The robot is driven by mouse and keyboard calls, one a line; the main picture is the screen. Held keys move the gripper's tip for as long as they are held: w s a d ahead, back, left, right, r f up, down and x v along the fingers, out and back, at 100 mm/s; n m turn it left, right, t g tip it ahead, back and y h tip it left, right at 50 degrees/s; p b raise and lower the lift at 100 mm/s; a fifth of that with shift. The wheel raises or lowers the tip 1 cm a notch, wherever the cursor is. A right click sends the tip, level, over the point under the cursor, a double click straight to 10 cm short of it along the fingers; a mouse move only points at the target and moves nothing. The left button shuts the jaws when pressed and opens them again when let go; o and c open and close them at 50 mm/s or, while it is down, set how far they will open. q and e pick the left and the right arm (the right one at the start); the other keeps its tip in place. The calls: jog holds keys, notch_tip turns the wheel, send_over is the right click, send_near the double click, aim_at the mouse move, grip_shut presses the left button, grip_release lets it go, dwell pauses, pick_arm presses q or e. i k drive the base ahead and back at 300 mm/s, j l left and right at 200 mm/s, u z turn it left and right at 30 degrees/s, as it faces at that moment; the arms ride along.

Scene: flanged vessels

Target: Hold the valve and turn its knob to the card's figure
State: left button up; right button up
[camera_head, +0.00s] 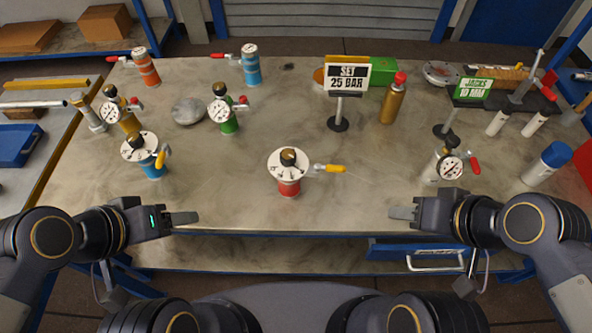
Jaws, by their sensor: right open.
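A valve with a red body (289,188), a white dial plate, a dark knob (288,157) and a yellow lever (328,168) stands upright at the front middle of the bench. A similar valve with a blue body (153,170) stands to its left, also with a white dial and yellow lever. The dial figures are too small to read. A card (348,77) on a stand reads "SET 25 BAR". My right gripper (402,212) is open and empty at the bench's front edge, right of the red valve. My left gripper (184,218) is empty at the front left; its finger gap is unclear.
Gauged vessels stand at left (129,120), centre (228,122) and right (449,167). A gold bottle (393,101) with a red cap stands behind. A "JACKS 10 MM" card (474,89) and a blue-capped white bottle (548,163) are right. Bench around the red valve is clear.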

aim_at(287, 157)
jog(key=k+j+z, duration=0.3)
jog(key=j+z, duration=0.2)
jog(key=j, duration=0.2)
jog(key=k+j+z, duration=0.2)
jog(key=i+j, duration=0.05)
jog(key=j, duration=0.05)
